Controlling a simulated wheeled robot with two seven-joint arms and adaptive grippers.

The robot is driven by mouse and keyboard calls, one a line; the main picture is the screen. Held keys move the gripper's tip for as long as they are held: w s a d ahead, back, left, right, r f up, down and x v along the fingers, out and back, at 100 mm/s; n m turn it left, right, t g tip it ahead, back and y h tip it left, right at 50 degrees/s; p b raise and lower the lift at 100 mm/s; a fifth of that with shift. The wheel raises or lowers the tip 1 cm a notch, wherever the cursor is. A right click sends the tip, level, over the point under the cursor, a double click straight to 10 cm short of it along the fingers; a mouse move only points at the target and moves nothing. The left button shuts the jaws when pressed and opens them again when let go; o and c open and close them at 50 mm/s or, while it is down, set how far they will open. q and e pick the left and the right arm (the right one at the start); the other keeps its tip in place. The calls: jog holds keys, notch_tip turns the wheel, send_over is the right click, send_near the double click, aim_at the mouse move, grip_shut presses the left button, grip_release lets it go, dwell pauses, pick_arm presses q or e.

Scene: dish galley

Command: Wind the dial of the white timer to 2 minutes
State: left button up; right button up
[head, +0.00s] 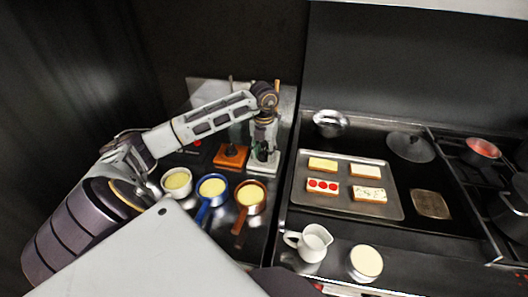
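The white timer (263,164) appears to be the small white-based device at the back of the left counter, just right of an orange-based one (230,156). My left gripper (264,140) points down directly over the white device and hides much of its upper part. I cannot make out the dial or its setting, nor whether the fingers touch it. The fingers are too small and blurred to tell open from shut. My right gripper is not in view.
White (177,182), blue (213,188) and copper (250,194) pans of pale yellow contents stand in front of the devices. To the right are a baking tray (391,208) with topped slices, a white jug (311,243), a pale round dish (365,263) and a hob.

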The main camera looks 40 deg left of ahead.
aim_at(264, 151)
pick_arm(q)
jog(key=c, duration=0.4)
dwell(0.9)
jog(key=o, duration=1.1)
jog(key=shift+c, duration=0.2)
notch_tip(264, 151, up, 12)
dwell(0.5)
